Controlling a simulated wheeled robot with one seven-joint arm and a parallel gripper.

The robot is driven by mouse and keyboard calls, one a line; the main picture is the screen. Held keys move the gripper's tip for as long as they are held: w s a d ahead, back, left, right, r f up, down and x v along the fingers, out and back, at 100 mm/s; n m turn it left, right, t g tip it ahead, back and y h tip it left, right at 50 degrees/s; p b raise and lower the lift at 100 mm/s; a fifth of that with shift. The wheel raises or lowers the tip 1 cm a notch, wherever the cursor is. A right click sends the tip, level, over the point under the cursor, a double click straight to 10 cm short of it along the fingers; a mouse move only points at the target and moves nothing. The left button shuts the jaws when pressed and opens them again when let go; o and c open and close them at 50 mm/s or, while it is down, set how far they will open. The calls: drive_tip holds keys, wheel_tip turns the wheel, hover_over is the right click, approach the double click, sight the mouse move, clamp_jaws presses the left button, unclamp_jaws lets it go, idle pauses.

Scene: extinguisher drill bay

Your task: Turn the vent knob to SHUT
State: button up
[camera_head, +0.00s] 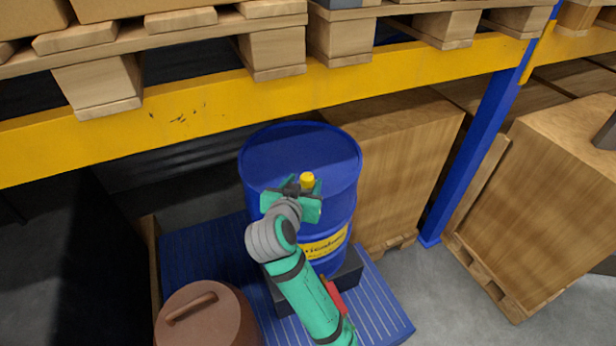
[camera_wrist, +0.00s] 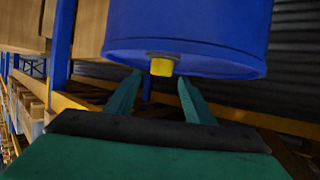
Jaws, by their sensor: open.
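The vent knob is a small yellow cap (camera_head: 307,181) at the near edge of the top of a blue drum (camera_head: 300,150). In the wrist view the yellow knob (camera_wrist: 162,66) shows at the drum's rim, between and just beyond my fingertips. My gripper (camera_head: 292,196) is at the drum's near side, close to the knob. Its two green fingers (camera_wrist: 160,92) are apart with nothing held between them. I cannot tell whether either finger touches the knob. No SHUT mark is legible in either view.
The drum stands on a dark block on a blue ribbed pallet (camera_head: 190,250). A brown lidded container (camera_head: 215,325) is at the front left. A yellow rack beam (camera_head: 180,115) crosses above and behind. Wooden crates (camera_head: 400,160) and a blue post (camera_head: 480,140) stand to the right.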

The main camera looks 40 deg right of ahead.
sight(308, 178)
drive_tip(key=x, duration=0.5)
drive_tip(key=shift+w+a, duration=0.1)
drive_tip(key=shift+w, duration=0.05)
drive_tip(key=shift+a, duration=0.1)
drive_tip(key=shift+s+d, duration=0.2)
drive_tip(key=shift+d, duration=0.1)
drive_tip(key=c, duration=1)
